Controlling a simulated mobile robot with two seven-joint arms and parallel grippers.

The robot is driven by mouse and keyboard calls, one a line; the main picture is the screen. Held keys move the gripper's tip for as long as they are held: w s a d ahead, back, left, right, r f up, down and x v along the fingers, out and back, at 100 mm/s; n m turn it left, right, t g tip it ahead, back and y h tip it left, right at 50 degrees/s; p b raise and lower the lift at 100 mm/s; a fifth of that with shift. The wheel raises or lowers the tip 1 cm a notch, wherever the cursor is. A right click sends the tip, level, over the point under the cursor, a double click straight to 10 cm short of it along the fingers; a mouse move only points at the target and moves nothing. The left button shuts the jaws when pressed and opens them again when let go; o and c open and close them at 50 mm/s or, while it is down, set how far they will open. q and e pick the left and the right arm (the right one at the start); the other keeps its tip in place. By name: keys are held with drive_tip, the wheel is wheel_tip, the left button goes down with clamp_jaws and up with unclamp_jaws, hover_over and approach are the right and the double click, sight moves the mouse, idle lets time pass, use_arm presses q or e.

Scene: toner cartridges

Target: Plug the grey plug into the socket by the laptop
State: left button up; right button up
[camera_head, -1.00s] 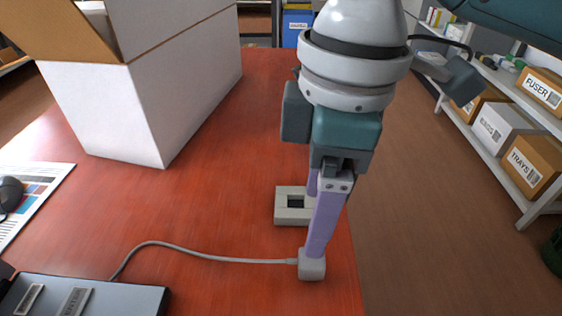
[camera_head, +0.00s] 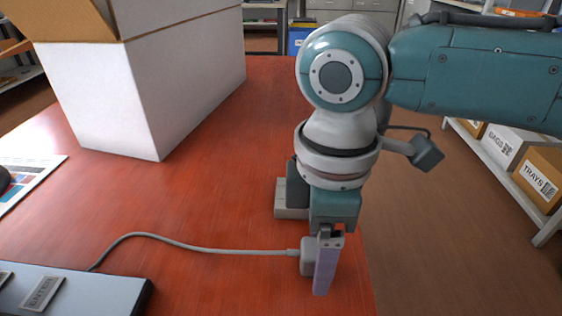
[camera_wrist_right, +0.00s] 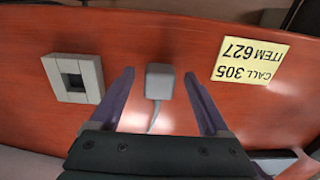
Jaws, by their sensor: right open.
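The grey plug (camera_head: 307,256) lies on the red table near its right edge, its cable running left toward the laptop (camera_head: 75,290). In the right wrist view the plug (camera_wrist_right: 160,82) sits between the two fingers, with a gap on each side. My right gripper (camera_head: 325,285) is open and pointing down at the plug; in the right wrist view its purple fingers (camera_wrist_right: 157,85) straddle the plug. The socket (camera_wrist_right: 73,78) is a pale square block with a dark opening; in the head view it (camera_head: 291,212) is partly hidden behind my gripper. My left gripper is not in view.
A large white box (camera_head: 150,95) stands at the back left. A yellow note (camera_wrist_right: 250,62) lies on the table in the right wrist view. A printed sheet (camera_head: 30,180) is at the left. The middle of the table is clear. Shelves (camera_head: 505,175) stand at the right.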

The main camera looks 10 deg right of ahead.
drive_tip(key=shift+f, duration=0.1)
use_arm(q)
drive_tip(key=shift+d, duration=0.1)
use_arm(e)
clamp_jaws()
drive_tip(key=c, duration=0.7)
unclamp_jaws()
clamp_jaws()
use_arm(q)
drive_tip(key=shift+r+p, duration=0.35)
use_arm(e)
drive_tip(key=shift+r, duration=0.3)
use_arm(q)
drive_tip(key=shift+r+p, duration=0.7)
use_arm(e)
drive_tip(key=shift+r, duration=0.55)
use_arm(q)
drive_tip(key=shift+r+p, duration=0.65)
drive_tip(key=shift+p, duration=0.05)
use_arm(e)
drive_tip(key=shift+r, duration=0.5)
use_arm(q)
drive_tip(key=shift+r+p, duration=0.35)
use_arm(e)
drive_tip(key=shift+r, duration=0.3)
